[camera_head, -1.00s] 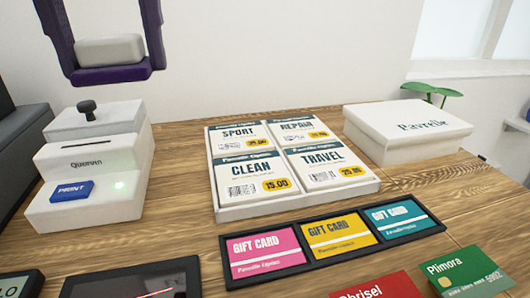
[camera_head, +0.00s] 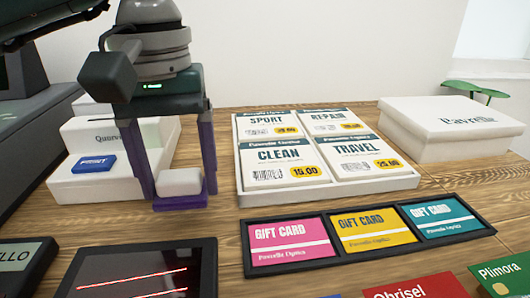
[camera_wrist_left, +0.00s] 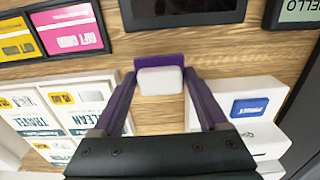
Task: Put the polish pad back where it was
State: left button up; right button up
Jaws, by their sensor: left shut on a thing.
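The polish pad, a small white rounded block (camera_head: 179,181), is held low between the purple fingers of my left gripper (camera_head: 180,194). It is in front of and to the right of the white printer, left of the card tray. I cannot tell whether it touches the wooden counter. In the left wrist view the pad (camera_wrist_left: 160,80) sits between the fingertips of the left gripper (camera_wrist_left: 160,84), with bare wood around it. My right gripper is not in view.
A white printer (camera_head: 150,160) with a blue PRINT button stands close behind the left gripper. A white tray (camera_head: 330,190) of cards is to the right. A black gift card holder (camera_head: 484,231) and a dark tablet (camera_head: 208,275) lie in front. A white lidded box (camera_head: 440,130) is back right.

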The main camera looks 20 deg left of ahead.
aim_at(178, 175)
pick_arm(q)
jog(key=shift+f, duration=1.25)
jog(key=shift+f+b, duration=0.2)
jog(key=shift+b, duration=0.1)
jog(key=o, duration=1.1)
jog(key=shift+r, duration=0.15)
jog(key=shift+r+p, duration=0.25)
jog(key=shift+p, duration=0.2)
notch_tip(178, 175, up, 12)
jog(key=shift+f, duration=0.15)
